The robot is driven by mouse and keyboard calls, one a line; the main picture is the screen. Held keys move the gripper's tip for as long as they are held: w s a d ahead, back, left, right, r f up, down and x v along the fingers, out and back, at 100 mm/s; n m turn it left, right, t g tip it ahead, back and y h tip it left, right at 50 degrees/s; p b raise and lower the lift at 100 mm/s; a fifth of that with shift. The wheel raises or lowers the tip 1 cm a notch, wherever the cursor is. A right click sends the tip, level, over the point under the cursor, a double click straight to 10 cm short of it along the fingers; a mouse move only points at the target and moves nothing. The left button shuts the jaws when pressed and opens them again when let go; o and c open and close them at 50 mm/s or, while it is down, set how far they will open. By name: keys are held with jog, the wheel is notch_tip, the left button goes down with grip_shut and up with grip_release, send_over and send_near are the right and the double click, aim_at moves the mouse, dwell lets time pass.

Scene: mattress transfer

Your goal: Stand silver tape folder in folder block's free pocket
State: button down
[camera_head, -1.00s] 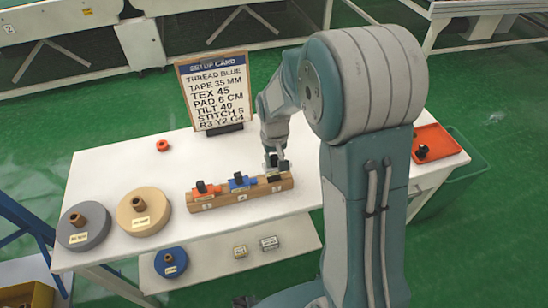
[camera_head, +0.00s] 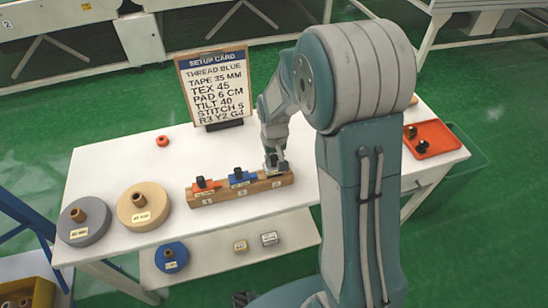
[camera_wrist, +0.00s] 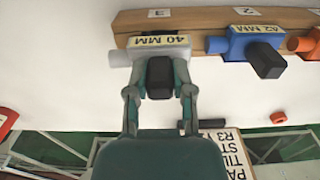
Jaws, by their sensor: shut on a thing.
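The silver tape folder (camera_wrist: 150,50), labelled 40 MM, has a black knob (camera_wrist: 160,78). My gripper (camera_wrist: 159,88) is shut on this knob, one finger on each side. The wooden folder block (camera_head: 215,197) lies on the white table. The silver folder is at the pocket marked 3, at the block's right end in the head view; I cannot tell whether it is fully seated. A blue folder (camera_head: 240,178) stands in pocket 2 and an orange folder (camera_head: 205,186) in pocket 1. In the head view my gripper (camera_head: 275,166) hides most of the silver folder.
A setup card (camera_head: 214,90) stands behind the block. A grey roll (camera_head: 84,222) and a beige roll (camera_head: 142,207) lie on the left of the table. A red ring (camera_head: 162,141) is at the back left. An orange tray (camera_head: 433,139) is at the right.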

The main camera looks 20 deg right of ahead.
jog(key=shift+f, duration=1)
jog(key=shift+c, duration=2)
grip_release()
jog(key=shift+r, duration=0.1)
notch_tip(320, 180, up, 11)
jog(key=shift+r, duration=0.35)
